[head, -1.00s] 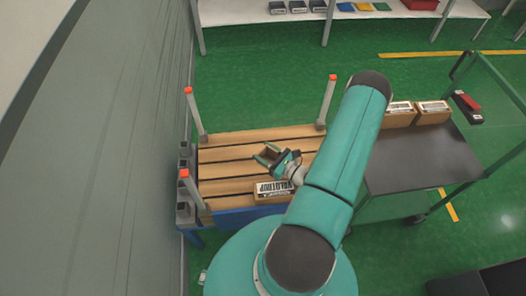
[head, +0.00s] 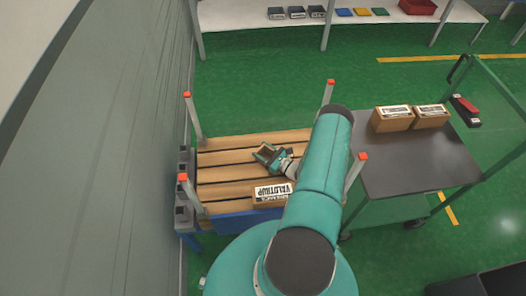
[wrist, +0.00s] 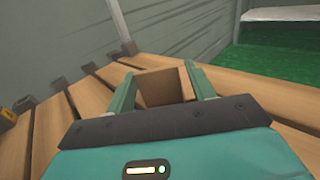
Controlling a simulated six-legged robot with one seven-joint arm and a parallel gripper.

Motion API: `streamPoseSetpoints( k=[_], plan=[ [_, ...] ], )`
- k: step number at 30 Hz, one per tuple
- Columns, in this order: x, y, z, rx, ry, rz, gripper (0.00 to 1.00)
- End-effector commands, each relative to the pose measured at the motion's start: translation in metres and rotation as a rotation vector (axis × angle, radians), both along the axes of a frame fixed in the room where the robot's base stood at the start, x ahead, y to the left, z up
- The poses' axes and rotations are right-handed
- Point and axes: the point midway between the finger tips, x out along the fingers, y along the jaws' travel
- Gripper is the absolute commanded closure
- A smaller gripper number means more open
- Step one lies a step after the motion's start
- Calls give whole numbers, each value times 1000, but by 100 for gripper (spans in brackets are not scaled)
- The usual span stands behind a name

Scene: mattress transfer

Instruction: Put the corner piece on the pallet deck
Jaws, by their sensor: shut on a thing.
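The corner piece (wrist: 165,88) is a brown, angled piece between the two fingers of my gripper (wrist: 155,92) in the wrist view. My gripper is shut on it. In the head view my gripper (head: 267,155) is over the middle of the pallet deck (head: 222,174), a deck of wooden slats with dark gaps. The piece shows there only as a small brown patch between the fingers. I cannot tell whether it touches the slats. The slats also show around the gripper in the wrist view (wrist: 55,125).
Grey posts with orange tops (head: 194,115) stand at the deck's corners. A labelled box (head: 268,203) lies on the deck's near edge. A dark cart (head: 415,165) on the right bears two boxes (head: 393,123). A grey wall (head: 110,160) is close on the left.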

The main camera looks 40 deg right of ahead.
Motion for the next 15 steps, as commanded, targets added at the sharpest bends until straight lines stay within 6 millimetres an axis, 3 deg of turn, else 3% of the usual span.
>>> streamPoseSetpoints(
  k=[9, 10, 13, 15],
  plan=[
    [0, 0, -3, 1, -1, 0, 68],
    [0, 1, -3, 1, -1, 0, 44],
    [0, 0, -3, 0, -1, 1, 25],
    [0, 0, -2, 0, -1, 1, 24]
  ],
)
